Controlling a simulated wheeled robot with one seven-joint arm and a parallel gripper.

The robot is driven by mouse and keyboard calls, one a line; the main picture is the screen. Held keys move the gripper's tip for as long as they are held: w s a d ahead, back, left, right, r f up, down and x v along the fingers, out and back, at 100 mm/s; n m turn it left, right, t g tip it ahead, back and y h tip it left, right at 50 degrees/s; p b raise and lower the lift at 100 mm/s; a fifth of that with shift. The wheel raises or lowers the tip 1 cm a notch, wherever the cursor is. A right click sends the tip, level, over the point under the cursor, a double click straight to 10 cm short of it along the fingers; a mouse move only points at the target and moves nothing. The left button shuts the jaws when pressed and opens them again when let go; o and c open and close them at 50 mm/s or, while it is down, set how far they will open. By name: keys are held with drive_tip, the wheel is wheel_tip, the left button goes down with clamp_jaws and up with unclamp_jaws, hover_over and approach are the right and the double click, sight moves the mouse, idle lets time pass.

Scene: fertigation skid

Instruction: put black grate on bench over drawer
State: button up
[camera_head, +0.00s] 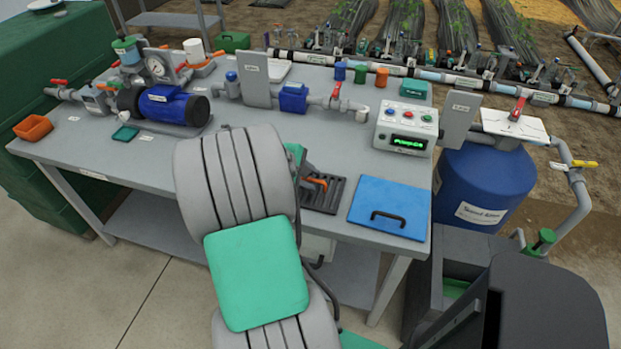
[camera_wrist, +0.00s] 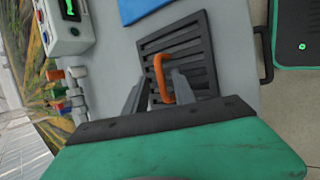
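The black grate (camera_head: 333,195) is a slatted square with an orange loop handle (camera_wrist: 161,78). It lies flat on the grey bench (camera_head: 235,120) near the front edge, left of a blue panel. The grate (camera_wrist: 193,48) also shows in the wrist view. My gripper (camera_wrist: 160,84) is open over the grate, with its fingers apart on either side of the orange handle. I cannot tell whether a finger touches it. A black drawer handle (camera_wrist: 266,55) shows beyond the bench edge; the drawer is largely hidden by my arm in the head view.
The blue panel (camera_head: 389,206) with a black handle lies right of the grate. A control box (camera_head: 405,128) stands behind it. A blue pump (camera_head: 170,105), valves and pipes fill the bench's back and left. A blue tank (camera_head: 480,188) stands right of the bench.

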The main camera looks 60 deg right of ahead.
drive_tip(key=v, duration=1.1)
drive_tip(key=w+a+t+y, duration=0.2)
drive_tip(key=w+a+t, duration=0.2)
drive_tip(key=w+a, duration=0.9)
drive_tip(key=s+a+t+y, duration=0.1)
drive_tip(key=a+y, duration=0.1)
drive_tip(key=a, duration=1)
drive_tip(key=s+a+r+t+y, duration=0.1)
drive_tip(key=a+y, duration=0.1)
drive_tip(key=a, duration=1)
drive_tip(key=shift+s+a+y, duration=0.3)
drive_tip(key=shift+s, duration=0.1)
drive_tip(key=shift+r+m, duration=0.1)
drive_tip(key=shift+m, duration=0.2)
